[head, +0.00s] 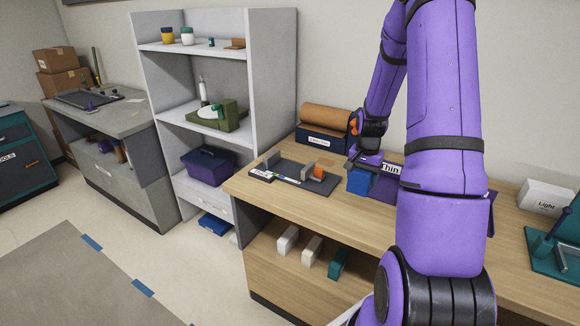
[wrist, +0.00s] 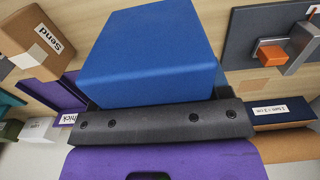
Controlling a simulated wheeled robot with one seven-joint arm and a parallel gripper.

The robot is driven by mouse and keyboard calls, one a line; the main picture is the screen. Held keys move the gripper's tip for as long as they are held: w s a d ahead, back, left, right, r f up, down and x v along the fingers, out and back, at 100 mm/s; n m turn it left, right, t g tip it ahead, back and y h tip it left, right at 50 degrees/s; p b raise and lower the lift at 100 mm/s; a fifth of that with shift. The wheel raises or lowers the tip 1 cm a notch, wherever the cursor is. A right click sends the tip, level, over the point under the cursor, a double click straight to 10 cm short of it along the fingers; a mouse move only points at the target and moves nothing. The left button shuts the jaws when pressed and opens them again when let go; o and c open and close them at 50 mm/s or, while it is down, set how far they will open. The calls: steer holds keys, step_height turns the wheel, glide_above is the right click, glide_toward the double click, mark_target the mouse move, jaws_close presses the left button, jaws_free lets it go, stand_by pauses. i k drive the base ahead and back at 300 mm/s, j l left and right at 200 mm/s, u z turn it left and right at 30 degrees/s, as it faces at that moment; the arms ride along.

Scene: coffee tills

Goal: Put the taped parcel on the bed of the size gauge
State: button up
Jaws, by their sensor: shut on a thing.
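My gripper (head: 364,164) is shut on a blue box-shaped parcel (head: 359,182). The parcel also fills the upper middle of the wrist view (wrist: 150,55), between the fingers. No tape shows on the faces I can see. In the head view the parcel is just right of the size gauge, apart from its bed; whether it touches the table is unclear. The size gauge (head: 291,168) is a dark flat plate with a grey upright and an orange block (head: 319,172). Part of it shows at the upper right of the wrist view (wrist: 240,48).
A navy box with a brown roll (head: 322,138) stands behind the gauge. A white "Light" box (head: 546,197) is far right. My arm hides the table's middle.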

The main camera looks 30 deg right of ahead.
mark_target(289, 169)
steer(key=i+j+z, duration=0.25)
steer(key=i+j, duration=0.4)
steer(key=i+j+z, duration=0.25)
steer(key=i+j, duration=0.45)
steer(key=j, duration=0.1)
